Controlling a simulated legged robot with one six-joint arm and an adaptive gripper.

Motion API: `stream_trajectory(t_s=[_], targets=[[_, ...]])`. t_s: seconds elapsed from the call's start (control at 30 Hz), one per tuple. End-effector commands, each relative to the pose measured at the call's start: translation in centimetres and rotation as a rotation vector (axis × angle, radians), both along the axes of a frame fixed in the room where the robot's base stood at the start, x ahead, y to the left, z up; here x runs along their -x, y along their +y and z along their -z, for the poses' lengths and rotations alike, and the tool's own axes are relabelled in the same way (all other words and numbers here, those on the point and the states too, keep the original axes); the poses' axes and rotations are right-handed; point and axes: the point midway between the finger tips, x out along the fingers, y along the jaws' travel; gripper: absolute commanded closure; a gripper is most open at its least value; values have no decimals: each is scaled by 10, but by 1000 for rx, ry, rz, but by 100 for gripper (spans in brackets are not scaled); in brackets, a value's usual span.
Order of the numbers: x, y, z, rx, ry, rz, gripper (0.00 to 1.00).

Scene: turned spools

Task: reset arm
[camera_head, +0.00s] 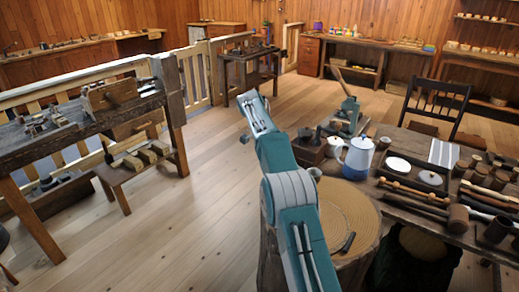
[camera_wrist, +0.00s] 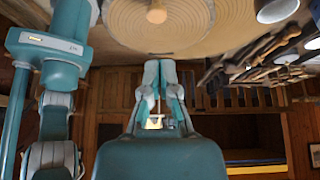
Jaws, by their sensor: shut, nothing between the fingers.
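My gripper (camera_wrist: 160,68) shows in the wrist view. Its two teal and grey fingers are close together, and it is shut with nothing held. In the camera_head view my teal and grey arm rises from the bottom middle, bent at a joint, in front of the round stump top. I cannot make out the fingers clearly in that view. The ringed, round wooden top (camera_head: 350,215) stands beside and partly behind my arm; a ringed round surface (camera_wrist: 125,25) also fills the top of the wrist view. A small dark-handled tool (camera_head: 347,243) lies on the stump.
The bench on the right (camera_head: 410,205) holds a blue and white pot (camera_head: 357,158), a mug (camera_head: 335,147), a tray (camera_head: 412,174) and several wooden tools. A teal device (camera_head: 347,117) stands behind. A workbench (camera_head: 40,152) stands left. Open plank floor (camera_head: 180,235) lies between.

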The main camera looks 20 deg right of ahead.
Motion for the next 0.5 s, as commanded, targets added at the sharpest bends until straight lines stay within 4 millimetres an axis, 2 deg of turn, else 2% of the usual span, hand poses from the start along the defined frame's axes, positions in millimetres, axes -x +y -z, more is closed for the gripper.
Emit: stream_trajectory(t_s=[0.17,0.37,0.5], targets=[[2,5,-10,-16,-6,-40,100],[22,14,-54,-123,-27,-293,100],[44,22,-83,-199,-44,-507,100]])
